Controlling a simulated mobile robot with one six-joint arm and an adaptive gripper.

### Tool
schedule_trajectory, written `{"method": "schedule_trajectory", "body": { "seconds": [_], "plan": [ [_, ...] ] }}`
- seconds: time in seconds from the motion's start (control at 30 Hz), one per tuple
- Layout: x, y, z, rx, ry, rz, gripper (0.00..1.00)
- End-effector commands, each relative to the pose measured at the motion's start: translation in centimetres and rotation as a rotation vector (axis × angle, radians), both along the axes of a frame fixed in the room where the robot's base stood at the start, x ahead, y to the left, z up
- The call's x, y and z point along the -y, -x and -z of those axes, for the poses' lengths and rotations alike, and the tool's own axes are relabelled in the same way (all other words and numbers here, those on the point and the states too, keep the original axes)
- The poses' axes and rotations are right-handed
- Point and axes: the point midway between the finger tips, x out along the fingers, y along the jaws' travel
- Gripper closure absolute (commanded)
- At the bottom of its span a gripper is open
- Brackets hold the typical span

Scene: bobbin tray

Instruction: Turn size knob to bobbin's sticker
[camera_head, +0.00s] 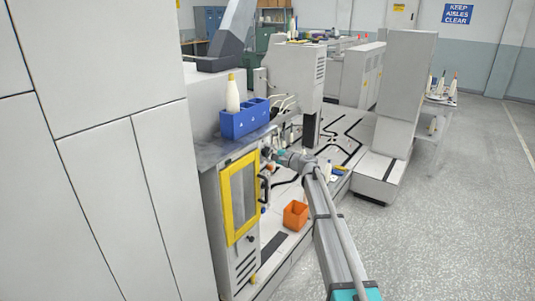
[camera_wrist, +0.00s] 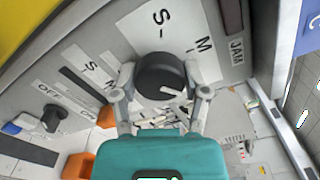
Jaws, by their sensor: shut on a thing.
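The size knob (camera_wrist: 160,76) is round and black, with a white pointer line on its face toward the lower right in the wrist view. It sits on a white label plate (camera_wrist: 150,25) marked S above and M at the right; other marks are covered. My gripper (camera_wrist: 160,88) has a finger on each side of the knob and is shut on it. In the head view my gripper (camera_head: 277,156) is small beside the machine front, and the knob cannot be made out there. A white bobbin (camera_head: 232,95) with a yellow top stands upright by a blue bin; no sticker can be read.
A smaller black knob (camera_wrist: 52,118) near an OFF mark is left of my gripper in the wrist view. The blue bin (camera_head: 240,123) stands on the machine top above a yellow-framed door (camera_head: 227,202). An orange box (camera_head: 295,214) lies low nearby. Open floor is at the right.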

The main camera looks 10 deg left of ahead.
Motion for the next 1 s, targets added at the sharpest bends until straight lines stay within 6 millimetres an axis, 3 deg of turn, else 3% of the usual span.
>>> {"method": "schedule_trajectory", "body": {
  "seconds": [0.3,0.73,0.77,0.93,1.0],
  "plan": [
    [-0.08,0.01,0.02,-0.105,-0.054,-0.001,0.89],
    [-0.09,0.02,0.03,-0.116,-0.060,-0.001,0.89],
    [-0.09,0.02,0.03,-0.116,-0.060,-0.001,0.39],
    [-0.06,0.02,0.02,-0.116,-0.060,-0.001,0.08],
    [-0.04,0.02,0.03,-0.116,-0.060,0.000,0.07]
  ]
}}
